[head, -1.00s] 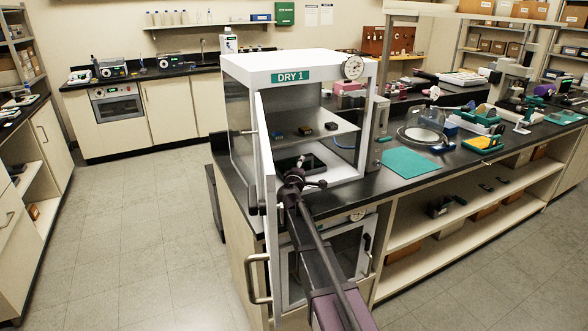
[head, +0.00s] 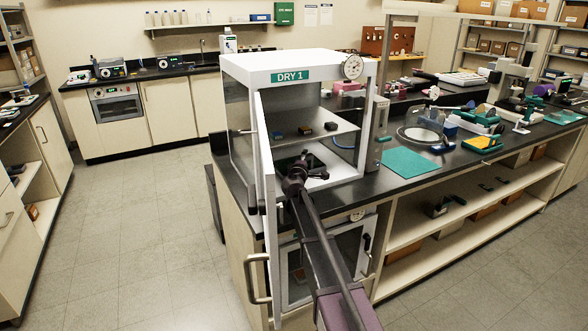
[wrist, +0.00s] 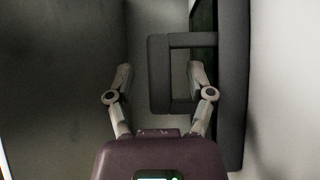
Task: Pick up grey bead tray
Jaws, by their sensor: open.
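The grey bead tray (head: 287,162) lies on the floor of the dry cabinet's lower compartment, partly hidden behind my gripper (head: 304,165). In the wrist view, a dark grey looped handle (wrist: 159,75) joins a long dark rim of the tray (wrist: 232,80). My gripper (wrist: 160,72) is open and empty. Its left finger shows outside the loop and its right finger shows over the loop's opening, with the handle's outer bar between them. I cannot tell whether the fingertips are down at handle height.
The dry cabinet (head: 245,63) stands open, its door (head: 265,190) swung out just left of my arm. A shelf (head: 335,135) with small blue, brown and black items lies above the tray. The cabinet's pale walls are close on both sides.

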